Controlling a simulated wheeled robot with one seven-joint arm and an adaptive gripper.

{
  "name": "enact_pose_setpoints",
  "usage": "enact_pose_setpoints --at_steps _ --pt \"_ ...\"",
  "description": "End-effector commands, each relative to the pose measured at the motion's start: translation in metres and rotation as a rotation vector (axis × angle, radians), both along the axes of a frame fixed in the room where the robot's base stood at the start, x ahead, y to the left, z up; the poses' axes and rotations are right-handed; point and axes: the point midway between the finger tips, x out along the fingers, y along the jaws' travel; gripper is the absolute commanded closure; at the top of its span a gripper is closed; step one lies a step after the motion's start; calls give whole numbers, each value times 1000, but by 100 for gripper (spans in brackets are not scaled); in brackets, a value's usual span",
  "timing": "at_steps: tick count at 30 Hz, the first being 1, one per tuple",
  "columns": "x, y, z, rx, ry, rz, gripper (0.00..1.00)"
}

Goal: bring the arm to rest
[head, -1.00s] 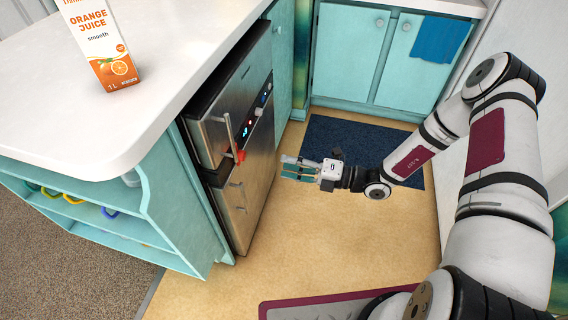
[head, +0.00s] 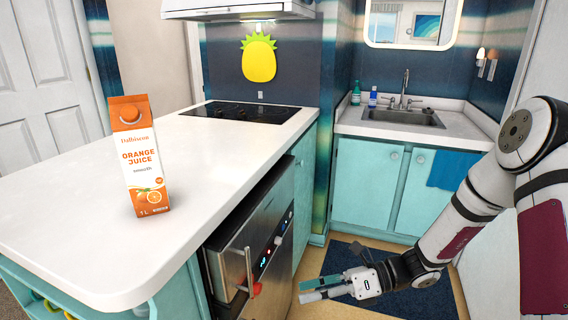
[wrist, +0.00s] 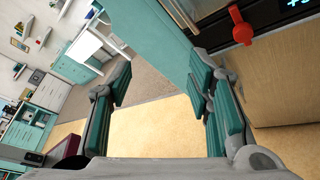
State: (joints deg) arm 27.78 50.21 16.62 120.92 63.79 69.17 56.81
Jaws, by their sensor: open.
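My gripper (head: 312,288) is in the lower right middle of the head view, in the open floor space to the right of the stainless appliance (head: 243,262). In the wrist view my gripper (wrist: 165,95) shows two teal-padded fingers spread apart, with nothing between them but floor. The appliance's red knob (wrist: 242,26) shows at the top right of the wrist view, apart from the fingers. My arm reaches in from the right of the head view, bent at the elbow.
An orange juice carton (head: 143,165) stands upright on the white counter (head: 75,240). A cooktop (head: 250,112) lies at the counter's far end. A sink (head: 402,118) sits above teal cabinets (head: 367,185) at the back. A dark blue mat (head: 425,300) lies on the floor.

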Motion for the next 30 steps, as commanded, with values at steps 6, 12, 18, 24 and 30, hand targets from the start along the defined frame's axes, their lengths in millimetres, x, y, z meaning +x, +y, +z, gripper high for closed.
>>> enact_pose_setpoints --at_steps 6,12,18,24,30 --pt "-41 -4 53 -141 -307 265 54" --pt "-82 -13 93 -249 -563 512 54" --pt "-124 -27 125 -346 -799 761 54" --pt "-166 -47 152 -436 -1012 1014 54" --pt "-207 -71 173 -520 -1202 1268 54"
